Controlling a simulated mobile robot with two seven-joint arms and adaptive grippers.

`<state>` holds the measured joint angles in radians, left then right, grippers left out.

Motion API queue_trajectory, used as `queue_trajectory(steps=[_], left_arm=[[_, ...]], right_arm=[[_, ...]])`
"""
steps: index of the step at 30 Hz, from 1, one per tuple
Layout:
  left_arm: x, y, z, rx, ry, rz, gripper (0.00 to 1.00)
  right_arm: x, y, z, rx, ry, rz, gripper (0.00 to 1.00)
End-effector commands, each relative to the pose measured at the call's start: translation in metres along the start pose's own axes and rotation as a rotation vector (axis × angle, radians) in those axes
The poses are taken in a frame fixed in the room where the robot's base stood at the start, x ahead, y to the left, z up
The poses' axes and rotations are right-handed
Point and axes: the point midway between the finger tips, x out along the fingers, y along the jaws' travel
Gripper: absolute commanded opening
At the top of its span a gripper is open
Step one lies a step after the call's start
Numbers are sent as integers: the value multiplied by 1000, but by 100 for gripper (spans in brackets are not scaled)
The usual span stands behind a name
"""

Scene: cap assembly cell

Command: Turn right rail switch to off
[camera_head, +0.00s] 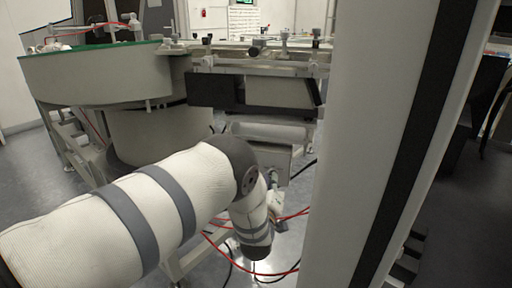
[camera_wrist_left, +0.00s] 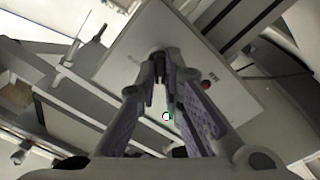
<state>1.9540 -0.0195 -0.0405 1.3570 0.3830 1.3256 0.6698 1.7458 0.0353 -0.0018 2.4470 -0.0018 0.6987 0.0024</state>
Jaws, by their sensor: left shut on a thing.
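In the left wrist view, a pale control box (camera_wrist_left: 185,50) has a dark switch knob (camera_wrist_left: 157,54) on its face, which I take for the right rail switch. My left gripper (camera_wrist_left: 158,64) has its fingertips closed around this knob, and they partly hide it, so its setting cannot be read. A small red button or lamp (camera_wrist_left: 206,84) sits on the same face, to the right of the fingers. In the head view the control box (camera_head: 290,158) hangs below the rails, and my left arm hides much of its front. My right gripper is in neither view.
A round feeder bowl with a green rim (camera_head: 95,72) stands at the left. A rail assembly (camera_head: 265,65) runs above the control box. Red cables (camera_head: 285,270) hang near the floor. A wide pale column (camera_head: 390,120) blocks the view at the right.

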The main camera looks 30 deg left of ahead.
Motion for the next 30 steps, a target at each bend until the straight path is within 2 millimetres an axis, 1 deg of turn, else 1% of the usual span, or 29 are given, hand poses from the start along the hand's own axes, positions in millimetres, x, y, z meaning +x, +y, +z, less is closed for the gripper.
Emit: queue_trajectory(steps=[5,18,24,30], left_arm=[[0,0,1,114,0,2,0],[0,-3,1,480,-1,1,0],[0,-4,1,603,-1,-2,0],[0,-6,0,682,-1,-4,0]], right_arm=[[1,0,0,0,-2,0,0],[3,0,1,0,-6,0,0],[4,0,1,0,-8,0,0],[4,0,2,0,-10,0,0]])
